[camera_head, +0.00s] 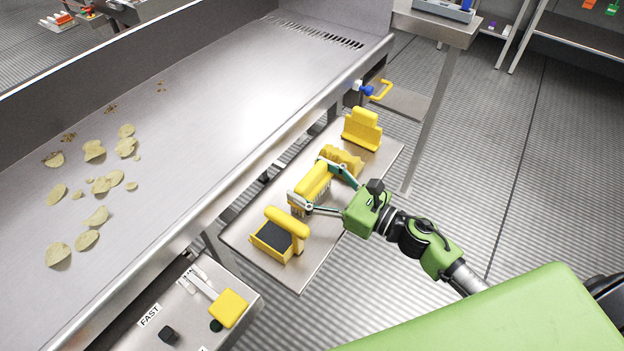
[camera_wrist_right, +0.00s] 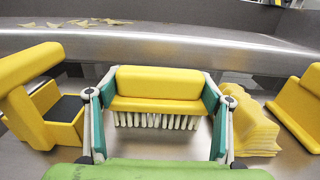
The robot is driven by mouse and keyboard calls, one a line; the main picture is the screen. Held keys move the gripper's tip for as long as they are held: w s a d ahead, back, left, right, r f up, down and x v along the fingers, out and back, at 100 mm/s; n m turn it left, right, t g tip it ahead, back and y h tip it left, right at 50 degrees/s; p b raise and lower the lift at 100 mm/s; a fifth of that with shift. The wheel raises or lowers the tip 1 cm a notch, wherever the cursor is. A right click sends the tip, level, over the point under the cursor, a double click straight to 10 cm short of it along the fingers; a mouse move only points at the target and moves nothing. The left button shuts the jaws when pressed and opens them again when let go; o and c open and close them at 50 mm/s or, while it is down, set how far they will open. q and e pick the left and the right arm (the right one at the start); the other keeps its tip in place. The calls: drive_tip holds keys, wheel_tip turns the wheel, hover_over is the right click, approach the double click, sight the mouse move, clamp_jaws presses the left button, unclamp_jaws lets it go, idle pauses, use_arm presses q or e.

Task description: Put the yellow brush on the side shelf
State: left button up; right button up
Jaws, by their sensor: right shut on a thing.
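The yellow brush (camera_head: 314,179) with pale bristles is upright over the metal side shelf (camera_head: 306,274), between the other yellow tools. My right gripper (camera_head: 309,182) is shut on it, one finger at each end of the yellow block. In the right wrist view the brush (camera_wrist_right: 160,82) sits level between the teal fingers, bristles pointing down. I cannot tell whether the bristles touch the shelf. My left gripper is not in view.
On the shelf, a yellow scoop with a dark inside (camera_head: 287,222) stands near the front, a wavy yellow piece (camera_head: 342,158) and an upright yellow tool (camera_head: 361,130) farther back. Chips (camera_head: 101,185) lie on the big metal tray. A control panel with a yellow-handled lever (camera_head: 229,307) is below.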

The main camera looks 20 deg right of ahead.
sight(316, 183)
drive_tip(key=o, duration=1.1)
drive_tip(key=shift+r, duration=0.1)
drive_tip(key=b+v, duration=0.1)
drive_tip(key=v, duration=0.5)
drive_tip(key=shift+s+d+b, duration=0.1)
drive_tip(key=shift+s+b, duration=0.05)
drive_tip(key=shift+b, duration=0.2)
drive_tip(key=shift+s+d, duration=0.35)
drive_tip(key=shift+s, duration=0.1)
